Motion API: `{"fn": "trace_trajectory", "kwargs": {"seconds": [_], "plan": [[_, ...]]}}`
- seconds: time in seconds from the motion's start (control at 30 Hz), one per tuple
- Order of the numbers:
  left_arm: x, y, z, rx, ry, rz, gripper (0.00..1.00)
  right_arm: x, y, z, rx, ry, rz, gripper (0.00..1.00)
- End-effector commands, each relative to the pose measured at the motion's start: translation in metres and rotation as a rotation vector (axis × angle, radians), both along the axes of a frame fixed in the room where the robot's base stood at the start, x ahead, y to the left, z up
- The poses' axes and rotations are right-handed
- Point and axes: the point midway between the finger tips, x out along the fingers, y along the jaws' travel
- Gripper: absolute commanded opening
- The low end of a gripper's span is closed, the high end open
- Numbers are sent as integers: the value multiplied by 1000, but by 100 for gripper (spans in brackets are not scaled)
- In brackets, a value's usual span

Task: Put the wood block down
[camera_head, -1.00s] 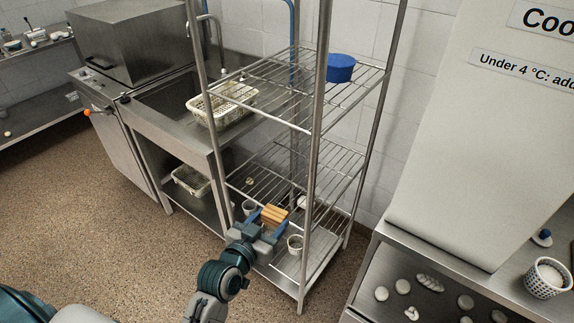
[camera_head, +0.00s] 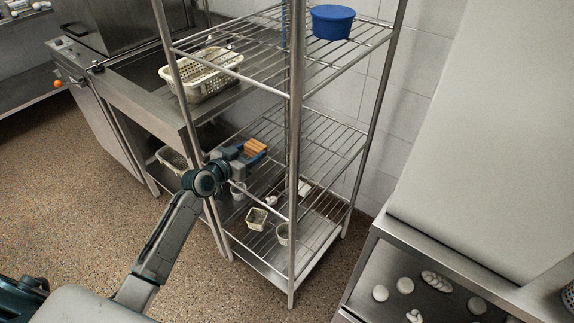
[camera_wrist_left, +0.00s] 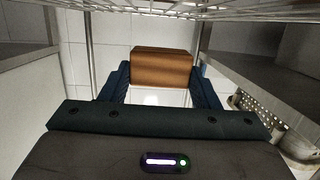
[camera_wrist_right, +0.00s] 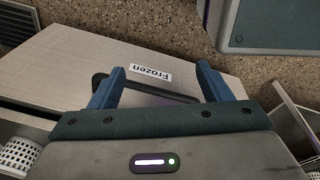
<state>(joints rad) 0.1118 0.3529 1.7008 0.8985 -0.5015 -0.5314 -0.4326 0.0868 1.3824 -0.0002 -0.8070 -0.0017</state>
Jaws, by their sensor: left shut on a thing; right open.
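The wood block (camera_head: 255,147) is a small orange-brown block held in my left gripper (camera_head: 244,153). In the left wrist view the block (camera_wrist_left: 163,68) sits between the two blue fingers, which are shut on it. In the head view the gripper and block are at the wire rack (camera_head: 291,150), at about the height of its middle wire shelf (camera_head: 325,139); I cannot tell whether the block touches that shelf.
The rack's upper shelf holds a blue round container (camera_head: 332,22). Small cups, such as one pale square cup (camera_head: 256,219), stand on the lowest shelf. A perforated basket (camera_head: 200,80) rests on the steel counter to the left. Rack posts stand close to my left arm.

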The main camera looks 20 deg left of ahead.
Motion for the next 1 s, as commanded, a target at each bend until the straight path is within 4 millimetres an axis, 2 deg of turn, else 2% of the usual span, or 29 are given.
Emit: {"fn": "trace_trajectory", "kwargs": {"seconds": [0.03, 0.3, 0.43, 0.67, 0.83, 1.0], "plan": [[-1, -13, 4, -6, 0, -1, 33, -8, -1, -6, 0, 7, -2, 71], [-3, -72, -3, -8, 0, -1, 33, -47, -7, -44, 0, 18, -7, 71], [-4, -94, -6, -4, 0, 0, 33, -63, -9, -56, 0, 21, -10, 71], [-5, -113, -9, -2, 0, 0, 33, -78, -11, -64, 0, 24, -11, 71], [-5, -114, -37, 0, 3, 0, 33, -75, -10, -65, 1, 20, -11, 71], [-5, -114, -46, 0, -1, 1, 33, -73, -10, -63, 1, 20, -11, 71]]}}
